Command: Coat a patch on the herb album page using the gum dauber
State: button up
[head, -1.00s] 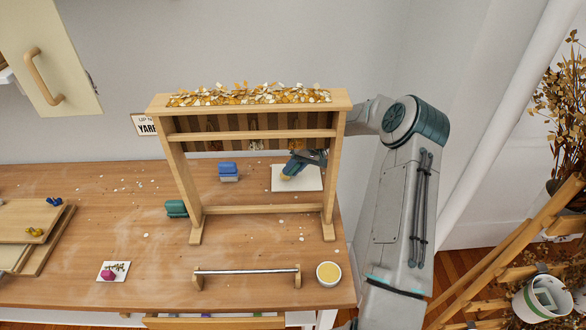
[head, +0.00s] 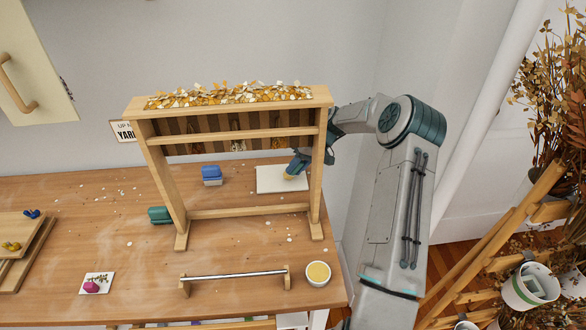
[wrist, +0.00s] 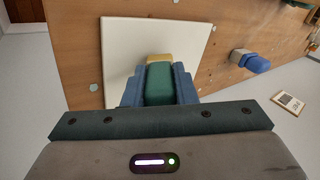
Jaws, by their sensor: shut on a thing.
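The herb album page (head: 268,182), a plain white sheet, lies on the table behind the wooden frame's right side. It also shows in the wrist view (wrist: 120,50). My gripper (head: 297,168) is over the page's right part, partly hidden by the frame's right post. In the wrist view my gripper (wrist: 159,85) is shut on the gum dauber (wrist: 159,78), a green block with a yellow end. The yellow end (head: 290,177) is at the page, pointing down; I cannot tell if it touches. No coated patch can be made out.
The wooden frame (head: 250,211), topped with flakes, stands between my camera and the page. A bowl of yellow stuff (head: 318,272) and a metal rod on supports (head: 235,275) are in front. A blue-and-grey block (head: 212,175) and green block (head: 160,215) are left.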

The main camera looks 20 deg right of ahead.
jog(key=shift+s+d+f+b, duration=0.15)
jog(key=shift+d+b, duration=0.1)
jog(key=shift+d, duration=0.5)
jog(key=shift+s+d+b, duration=0.15)
jog(key=shift+d+b, duration=0.1)
jog(key=shift+d, duration=0.5)
jog(key=shift+a, duration=0.15)
jog(key=shift+w+a+b, duration=0.3)
jog(key=shift+a+b, duration=0.15)
jog(key=shift+a, duration=1.05)
jog(key=shift+w+a+b, duration=0.3)
jog(key=shift+a+b, duration=0.15)
jog(key=shift+a, duration=1.05)
jog(key=shift+w+a+b, duration=0.3)
jog(key=shift+a+b, duration=0.15)
jog(key=shift+a, duration=1.05)
jog(key=shift+w+d, duration=0.2)
jog(key=shift+w, duration=0.6)
jog(key=shift+s+d, duration=0.2)
jog(key=shift+d, duration=0.85)
jog(key=shift+s+d, duration=0.25)
jog(key=shift+d, duration=0.75)
jog(key=shift+s+d, duration=0.2)
jog(key=shift+d, duration=0.85)
jog(key=shift+s+d+b, duration=0.15)
jog(key=shift+d+b, duration=0.05)
jog(key=shift+d, duration=0.5)
jog(key=shift+s+d+b, duration=0.1)
jog(key=shift+d+b, duration=0.05)
jog(key=shift+d, duration=0.6)
